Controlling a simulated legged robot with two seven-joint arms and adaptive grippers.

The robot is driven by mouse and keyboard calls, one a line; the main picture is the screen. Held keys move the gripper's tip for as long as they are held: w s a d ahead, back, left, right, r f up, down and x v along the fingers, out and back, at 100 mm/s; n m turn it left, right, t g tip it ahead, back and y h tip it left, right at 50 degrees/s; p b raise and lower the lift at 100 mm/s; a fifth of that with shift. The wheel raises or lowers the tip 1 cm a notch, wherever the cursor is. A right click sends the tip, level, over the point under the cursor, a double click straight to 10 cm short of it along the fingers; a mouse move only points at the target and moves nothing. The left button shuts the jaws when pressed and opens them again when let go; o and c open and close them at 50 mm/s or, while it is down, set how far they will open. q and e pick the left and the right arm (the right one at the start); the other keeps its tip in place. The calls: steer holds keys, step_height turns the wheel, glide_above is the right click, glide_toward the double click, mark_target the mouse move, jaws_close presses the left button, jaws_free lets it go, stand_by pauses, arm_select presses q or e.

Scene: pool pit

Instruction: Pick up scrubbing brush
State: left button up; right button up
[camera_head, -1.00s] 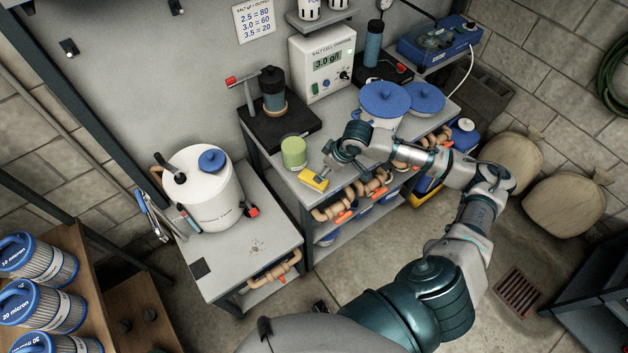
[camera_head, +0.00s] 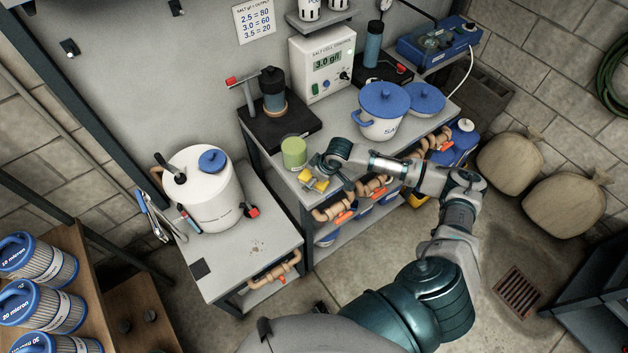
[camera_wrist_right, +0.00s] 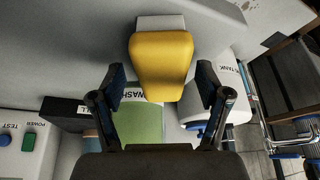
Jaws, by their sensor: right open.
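The scrubbing brush (camera_head: 318,184), with a yellow body, lies at the front edge of the grey bench. In the right wrist view its yellow part (camera_wrist_right: 161,62) is large, with a pale grey-white part (camera_wrist_right: 160,22) beyond it. My right gripper (camera_head: 322,172) is over the brush and partly hides it in the head view. In the wrist view the right gripper (camera_wrist_right: 160,82) is open, with one finger on each side of the brush's near end. I see gaps between the fingers and the brush. My left gripper is out of view.
A green WASH container (camera_head: 294,153) stands just behind the brush. A white pot with a blue lid (camera_head: 383,108) stands to the right. A black base with a dark cylinder (camera_head: 273,92) is behind. A white jug (camera_head: 204,188) stands on the lower left table.

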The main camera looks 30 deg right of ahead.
mark_target(310, 176)
steer(key=shift+a+f+p, duration=0.1)
steer(key=shift+f+p, duration=0.1)
steer(key=shift+p, duration=0.25)
stand_by(0.5)
steer(key=c, duration=1.4)
steer(key=shift+r+b, duration=0.1)
steer(key=shift+b, duration=0.45)
step_height(310, 176, up, 4)
steer(key=shift+w+f, duration=0.1)
steer(key=shift+f, duration=0.05)
steer(key=s+a, duration=0.3)
steer(key=s, duration=0.1)
steer(key=s+a+r, duration=0.1)
steer(key=s+a, duration=0.6)
steer(key=s, duration=0.1)
steer(key=shift+s+a+r, duration=0.2)
steer(key=shift+r, duration=0.15)
